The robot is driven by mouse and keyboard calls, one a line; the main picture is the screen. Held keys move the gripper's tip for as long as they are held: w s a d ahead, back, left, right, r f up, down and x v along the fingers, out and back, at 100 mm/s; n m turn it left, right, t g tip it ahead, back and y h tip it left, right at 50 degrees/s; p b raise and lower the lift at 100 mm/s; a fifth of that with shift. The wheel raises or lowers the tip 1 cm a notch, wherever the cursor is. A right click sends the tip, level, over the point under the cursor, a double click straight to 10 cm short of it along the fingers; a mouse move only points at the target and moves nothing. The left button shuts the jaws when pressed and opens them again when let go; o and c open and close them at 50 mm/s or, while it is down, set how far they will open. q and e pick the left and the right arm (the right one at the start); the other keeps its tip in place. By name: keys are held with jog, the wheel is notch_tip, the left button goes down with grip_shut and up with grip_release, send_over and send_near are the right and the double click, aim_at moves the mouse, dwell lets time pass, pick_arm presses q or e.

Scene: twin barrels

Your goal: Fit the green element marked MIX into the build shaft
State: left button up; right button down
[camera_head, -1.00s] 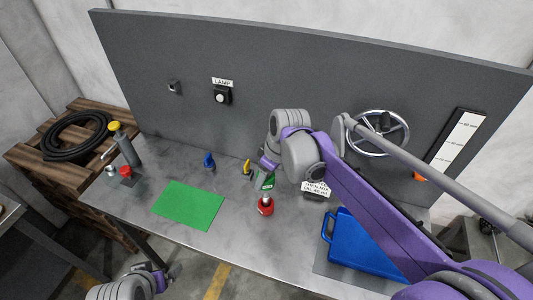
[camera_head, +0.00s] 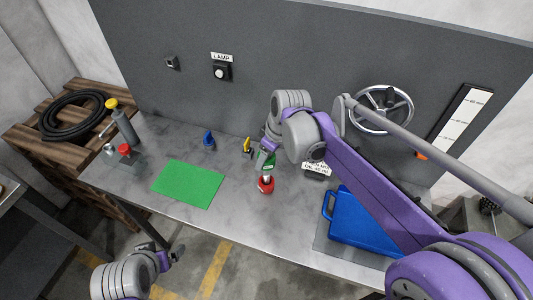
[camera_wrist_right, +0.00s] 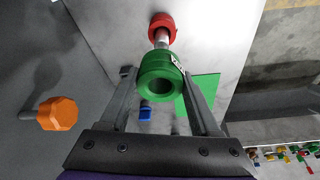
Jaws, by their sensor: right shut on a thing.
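The green element (camera_head: 268,162) is a thick ring-ended piece, held by my right gripper (camera_head: 266,152). In the right wrist view the green element (camera_wrist_right: 161,83) sits between the two fingers, its open bore facing the camera, with a partly readable white label. Just beyond it a short silver shaft (camera_wrist_right: 162,38) stands on a red round base (camera_wrist_right: 162,22); the red base (camera_head: 265,185) also shows in the head view. The element lines up with the shaft; whether it is around it or just above cannot be told. My left gripper (camera_head: 175,252) is off the table's front edge, its jaws unclear.
A green mat (camera_head: 188,184) lies left. A blue piece (camera_head: 208,140) and a yellow piece (camera_head: 247,146) stand behind. A handwheel (camera_head: 383,110) and an orange knob (camera_head: 421,155) are on the back panel.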

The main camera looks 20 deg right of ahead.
aim_at(267, 173)
pick_arm(q)
jog(key=shift+s+f+b, duration=0.3)
jog(key=shift+f+b, duration=0.1)
jog(key=shift+f, duration=0.3)
jog(key=shift+s+f+b, duration=0.3)
jog(key=shift+f+b, duration=0.05)
jog(key=shift+f, duration=0.3)
pick_arm(e)
jog(key=shift+f, duration=1.75)
pick_arm(q)
jog(key=shift+g, duration=0.3)
jog(key=shift+s+f+b, duration=0.2)
jog(key=shift+f+b, duration=0.3)
jog(key=shift+f, duration=0.2)
jog(key=shift+s+f+b, duration=0.2)
jog(key=shift+f+b, duration=0.35)
jog(key=shift+f, duration=0.1)
jog(key=shift+s+f+b, duration=0.2)
jog(key=shift+f+b, duration=0.3)
jog(key=shift+f, duration=0.2)
pick_arm(e)
jog(key=shift+f, duration=2.7)
grip_release()
jog(key=p+v, duration=0.1)
jog(key=v, duration=1)
pick_arm(q)
jog(key=shift+w+r, duration=0.1)
jog(key=shift+r, duration=0.45)
pick_arm(e)
jog(key=shift+f, duration=0.1)
